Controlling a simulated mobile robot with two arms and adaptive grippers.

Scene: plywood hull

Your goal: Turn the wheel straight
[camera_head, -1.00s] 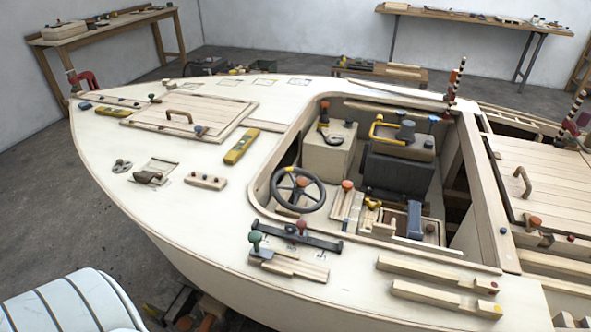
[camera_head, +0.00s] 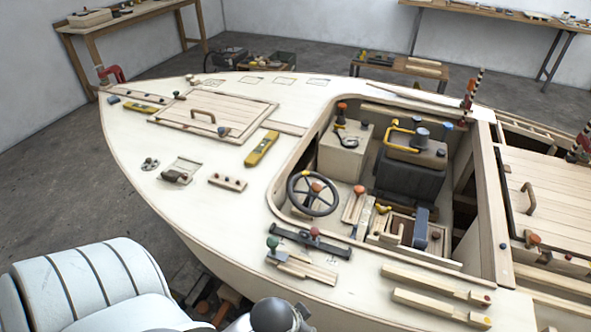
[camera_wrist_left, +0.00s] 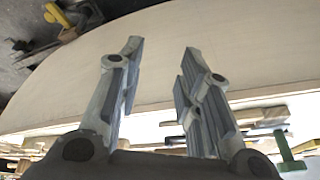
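The steering wheel (camera_head: 295,191) is dark, with spokes and an orange-red hub (camera_head: 316,187). It stands tilted at the left end of the open cockpit in the plywood hull. In the head view part of my left arm (camera_head: 272,315) shows at the bottom edge, well below the wheel, with its gripper out of the picture. In the left wrist view my left gripper (camera_wrist_left: 160,65) is open and empty, its two fingers apart in front of the pale hull side (camera_wrist_left: 235,60). The wheel is not recognisable in the wrist view. My right gripper is in neither view.
A dark bar with a red knob (camera_head: 315,232) and a green-knobbed lever (camera_head: 272,242) stand on the deck just below the wheel. Wooden strips (camera_head: 437,283) lie at the lower right.

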